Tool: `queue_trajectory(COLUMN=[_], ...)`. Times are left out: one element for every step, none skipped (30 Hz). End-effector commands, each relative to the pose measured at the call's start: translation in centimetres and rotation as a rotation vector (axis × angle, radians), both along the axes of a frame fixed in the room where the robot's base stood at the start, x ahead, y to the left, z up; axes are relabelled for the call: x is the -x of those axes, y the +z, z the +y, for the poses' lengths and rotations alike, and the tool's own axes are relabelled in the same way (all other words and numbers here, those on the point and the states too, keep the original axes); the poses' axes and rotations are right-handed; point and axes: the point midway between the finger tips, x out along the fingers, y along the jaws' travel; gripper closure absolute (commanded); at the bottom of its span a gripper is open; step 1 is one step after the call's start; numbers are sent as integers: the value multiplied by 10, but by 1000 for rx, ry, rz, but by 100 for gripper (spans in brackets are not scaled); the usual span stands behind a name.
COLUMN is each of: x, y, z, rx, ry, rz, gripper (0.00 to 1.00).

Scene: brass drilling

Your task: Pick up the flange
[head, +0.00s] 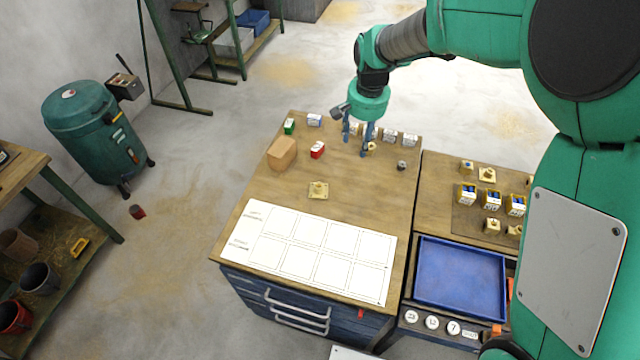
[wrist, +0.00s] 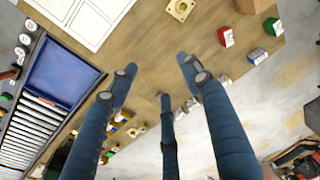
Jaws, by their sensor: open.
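A brass flange (head: 318,190), a square plate with a raised round hub, lies flat on the wooden bench top (head: 255,190) just behind the white grid sheet. A small brass part (head: 371,147) shows beside the fingertips.
A cardboard-coloured block (head: 282,153), a red box (head: 317,150) and a green box (head: 289,127) stand left of my gripper. Small white boxes line the back edge. A blue tray (head: 460,275) and more brass parts (head: 487,174) are on the right. Bench around the flange is clear.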

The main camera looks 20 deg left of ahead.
Motion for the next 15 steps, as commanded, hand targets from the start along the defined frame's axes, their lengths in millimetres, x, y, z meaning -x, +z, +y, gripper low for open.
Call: queue_trajectory(x=[-4, -6, -8, -10, -11, -13, -14, -15, -16, -16, -17, -17, -17, -17, -16], y=[-12, -18, -28, -35, -43, -52, -60, -67, -77, -84, -90, -100, -105, -111, -118], z=[14, 21, 30, 37, 44, 53, 60, 67, 76, 82, 88, 95, 100, 104, 110], rx=[5, 7, 11, 12, 15, 18, 21, 24, 26, 30, 32, 36, 38, 40, 43], ry=[3, 2, 2, 1, 1, 1, 0, 0, -1, -1, -2, -2, -3, -3, -4], rz=[13, 19, 27, 32, 39, 46, 52, 58, 64, 70, 74, 80, 84, 87, 91], gripper=[51, 51, 51, 51, 51, 51, 51, 51, 51, 51, 51, 51, 51, 51, 51])
